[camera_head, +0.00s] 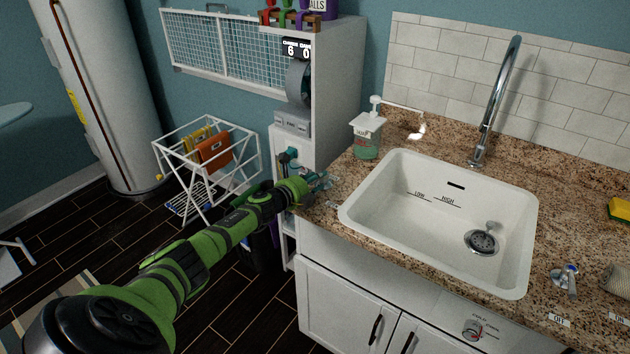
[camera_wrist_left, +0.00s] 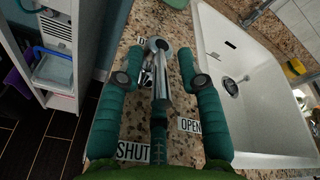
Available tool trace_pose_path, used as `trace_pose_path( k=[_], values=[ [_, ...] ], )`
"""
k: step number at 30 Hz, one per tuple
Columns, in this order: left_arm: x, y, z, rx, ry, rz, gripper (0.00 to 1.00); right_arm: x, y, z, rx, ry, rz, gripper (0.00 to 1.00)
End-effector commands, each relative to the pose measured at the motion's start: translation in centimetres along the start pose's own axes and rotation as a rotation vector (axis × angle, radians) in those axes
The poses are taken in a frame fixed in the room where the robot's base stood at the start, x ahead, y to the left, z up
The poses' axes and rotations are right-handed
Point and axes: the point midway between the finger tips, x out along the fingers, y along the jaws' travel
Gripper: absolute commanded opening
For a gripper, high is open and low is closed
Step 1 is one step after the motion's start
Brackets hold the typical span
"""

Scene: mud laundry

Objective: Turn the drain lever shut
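The chrome drain lever (camera_wrist_left: 162,90) stands on the granite counter left of the sink. Its handle points toward my wrist camera, between the SHUT label (camera_wrist_left: 133,151) on the left and the OPEN label (camera_wrist_left: 190,125) on the right. My left gripper (camera_wrist_left: 160,58) has its two teal fingers spread, one on each side of the lever. A small gap shows on both sides, so I see no clear contact. In the head view the left gripper (camera_head: 322,182) is at the counter's left end and largely covers the lever. My right gripper is not in view.
The white sink (camera_head: 375,205) with its drain (camera_head: 482,241) is right of the lever. A soap dispenser (camera_head: 367,138) stands behind the gripper. A second chrome handle (camera_head: 566,280) is at the counter's right. A white shelf unit (camera_head: 335,90) and drying rack (camera_head: 205,165) are to the left.

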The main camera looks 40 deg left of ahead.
Motion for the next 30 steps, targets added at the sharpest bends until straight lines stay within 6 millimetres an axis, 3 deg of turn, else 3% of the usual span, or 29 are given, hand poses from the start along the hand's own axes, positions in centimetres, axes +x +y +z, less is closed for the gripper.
trace_pose_path(
  k=[5,11,30],
  values=[
    [-0.3,0.1,0.1,0.001,-0.003,0.002,0.37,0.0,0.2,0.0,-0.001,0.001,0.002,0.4],
    [-2.0,0.2,0.1,0.004,-0.001,0.002,0.37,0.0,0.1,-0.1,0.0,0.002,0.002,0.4],
    [-10.8,0.1,-0.1,-0.001,0.002,0.002,0.37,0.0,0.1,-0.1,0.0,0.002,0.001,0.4]
  ],
)
